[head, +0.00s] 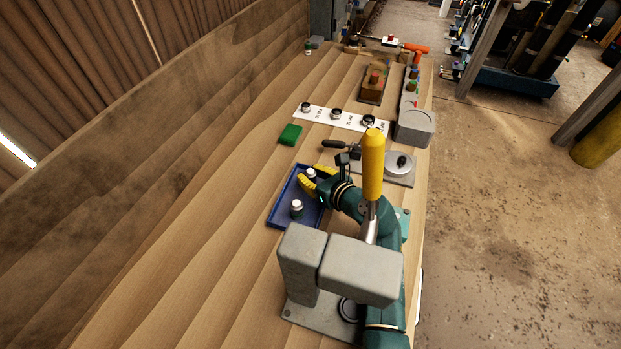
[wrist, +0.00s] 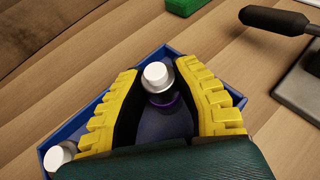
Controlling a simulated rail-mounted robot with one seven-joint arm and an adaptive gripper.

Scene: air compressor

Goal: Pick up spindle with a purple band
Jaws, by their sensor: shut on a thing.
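The spindle with a purple band (wrist: 166,99) has a white top and stands in the blue tray, between the yellow fingers of my gripper (wrist: 163,92) in the wrist view. The fingers are closed in on its sides. In the head view the white top of this spindle (head: 311,173) shows beside my gripper (head: 314,178), and its band is hidden there. A second white-topped spindle (head: 296,209) stands in the near part of the blue tray (head: 279,212). Its white top also shows at lower left in the wrist view (wrist: 60,156); its band colour is unclear.
A green block (head: 290,135) lies beyond the tray. A white labelled strip (head: 320,116) with several dark round parts lies farther back. A black-handled device (head: 399,165) stands to the right, and a grey block stand (head: 360,270) is near. The bench left of the tray is clear.

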